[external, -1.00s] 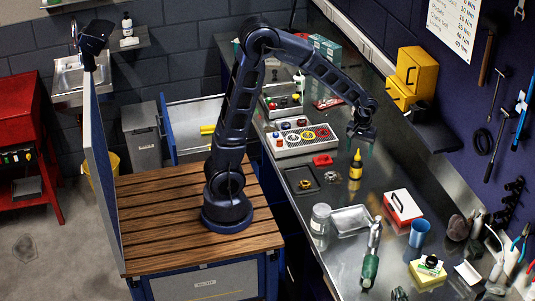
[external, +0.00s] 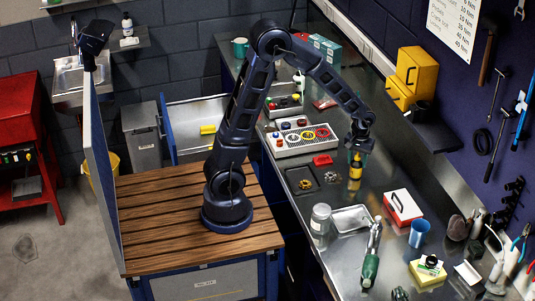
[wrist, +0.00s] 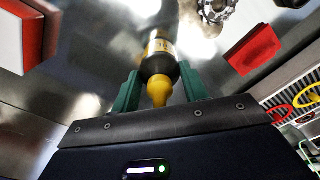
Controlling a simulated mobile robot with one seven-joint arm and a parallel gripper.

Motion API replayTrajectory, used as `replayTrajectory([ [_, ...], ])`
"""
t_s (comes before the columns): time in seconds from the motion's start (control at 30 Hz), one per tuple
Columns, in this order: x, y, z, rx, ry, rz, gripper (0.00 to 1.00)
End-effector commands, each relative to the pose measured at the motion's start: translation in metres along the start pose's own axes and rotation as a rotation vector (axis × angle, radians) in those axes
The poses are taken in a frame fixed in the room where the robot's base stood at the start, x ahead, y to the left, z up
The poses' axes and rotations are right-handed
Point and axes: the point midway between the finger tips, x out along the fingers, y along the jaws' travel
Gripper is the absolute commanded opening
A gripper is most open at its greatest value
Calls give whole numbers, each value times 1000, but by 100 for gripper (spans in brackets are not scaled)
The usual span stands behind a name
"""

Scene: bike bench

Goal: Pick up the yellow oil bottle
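The yellow oil bottle (external: 355,168) stands upright on the metal bench, with a dark shoulder and a yellow nozzle. My gripper (external: 357,154) is over it from above, around its upper part. In the wrist view the bottle (wrist: 160,58) lies between the two green fingers of my gripper (wrist: 160,85), its nozzle pointing towards the camera. The fingers are very close to its sides; whether they press on it I cannot tell. The bottle's top is hidden by my gripper in the external view.
A red block (external: 322,159) and a dark tray (external: 301,181) are left of the bottle. A red-and-white box (external: 402,207), a blue cup (external: 419,233) and a metal tray (external: 351,219) are nearer the front. Bare bench surrounds the bottle's right side.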

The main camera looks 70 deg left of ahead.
Motion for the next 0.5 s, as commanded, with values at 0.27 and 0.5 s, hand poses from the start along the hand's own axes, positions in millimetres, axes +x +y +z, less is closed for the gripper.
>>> replayTrajectory([
  [0.27, 0, 0, 0, 0, 0, 0, 7],
  [0.5, -6, 0, 0, 0, 1, 1, 7],
])
